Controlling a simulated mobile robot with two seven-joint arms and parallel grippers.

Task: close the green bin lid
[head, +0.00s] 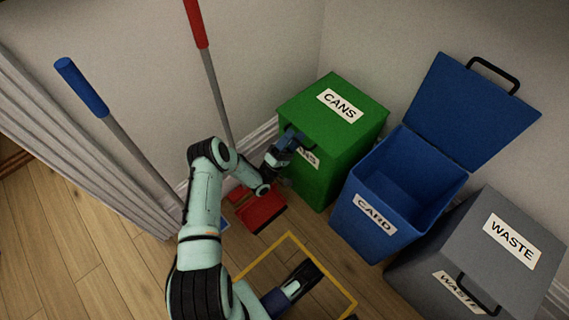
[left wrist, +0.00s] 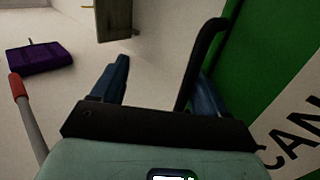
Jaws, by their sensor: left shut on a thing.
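The green bin (head: 318,180) stands against the wall, with a CANS label on its front. Its green lid (head: 300,100), also labelled CANS, lies down over the top and looks shut. My left gripper (head: 290,138) is at the lid's front edge, shut on the black lid handle (left wrist: 197,65). In the left wrist view the handle runs between my blue fingers (left wrist: 160,85), beside the green lid (left wrist: 270,65). My arm hides part of the bin's front. My right gripper (head: 300,283) seems to be low in the head view, its jaws unclear.
A blue CARD bin (head: 372,222) with its lid (head: 475,110) raised and a grey WASTE bin (head: 430,262) stand to the right. A red dustpan (head: 262,210), red-handled pole (head: 212,85) and blue-handled pole (head: 130,145) are left. A yellow outline (head: 330,273) marks the floor.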

